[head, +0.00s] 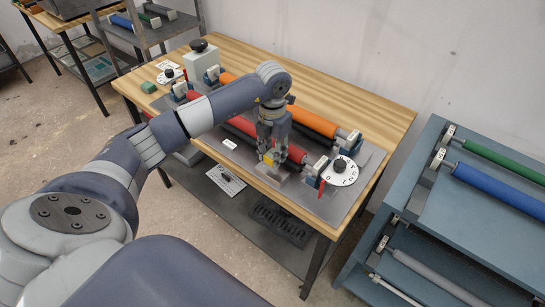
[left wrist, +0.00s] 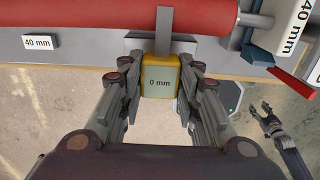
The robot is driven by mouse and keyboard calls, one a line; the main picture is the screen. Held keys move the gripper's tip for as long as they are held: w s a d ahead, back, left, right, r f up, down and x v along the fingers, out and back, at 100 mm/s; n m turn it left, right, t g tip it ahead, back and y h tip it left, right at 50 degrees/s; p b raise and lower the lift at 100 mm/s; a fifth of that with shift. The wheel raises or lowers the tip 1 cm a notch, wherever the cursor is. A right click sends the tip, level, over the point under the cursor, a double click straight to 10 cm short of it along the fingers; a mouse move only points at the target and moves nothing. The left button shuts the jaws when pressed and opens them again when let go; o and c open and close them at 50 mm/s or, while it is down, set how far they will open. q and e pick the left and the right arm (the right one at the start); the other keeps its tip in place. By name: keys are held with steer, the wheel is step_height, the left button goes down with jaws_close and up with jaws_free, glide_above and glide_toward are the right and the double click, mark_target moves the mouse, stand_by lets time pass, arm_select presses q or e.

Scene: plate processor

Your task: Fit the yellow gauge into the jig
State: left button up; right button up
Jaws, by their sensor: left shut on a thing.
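The yellow gauge (head: 271,156) is held between the fingers of my left gripper (head: 269,155) at the front edge of the machine on the wooden table. In the left wrist view, the gauge (left wrist: 160,77) has a grey face marked "0 mm", with the fingers of my left gripper (left wrist: 160,95) shut on its two sides. A grey block (head: 269,174), apparently the jig, lies just below the gauge; whether they touch is unclear. In the left wrist view a grey bar (left wrist: 164,22) reaches from the red roller towards the gauge. My right gripper (left wrist: 262,112) appears open and empty.
The red roller (left wrist: 100,20) runs close beyond the gauge, with an orange roller (head: 313,121) behind it. A white dial (head: 340,171) stands right of the gripper. A "40 mm" label (left wrist: 39,42) is on the machine's front. A blue rack (head: 425,205) with rollers stands right.

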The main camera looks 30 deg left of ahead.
mark_target(272, 161)
arm_select(q)
step_height(272, 161, down, 3)
steer(key=shift+s+r+p, duration=0.1)
steer(key=shift+r+p, duration=0.05)
steer(key=shift+p, duration=0.6)
steer(key=shift+f, duration=0.45)
steer(key=shift+f+b, duration=0.3)
steer(key=shift+b, duration=0.05)
steer(key=o, duration=1.1)
steer(key=shift+r, duration=0.15)
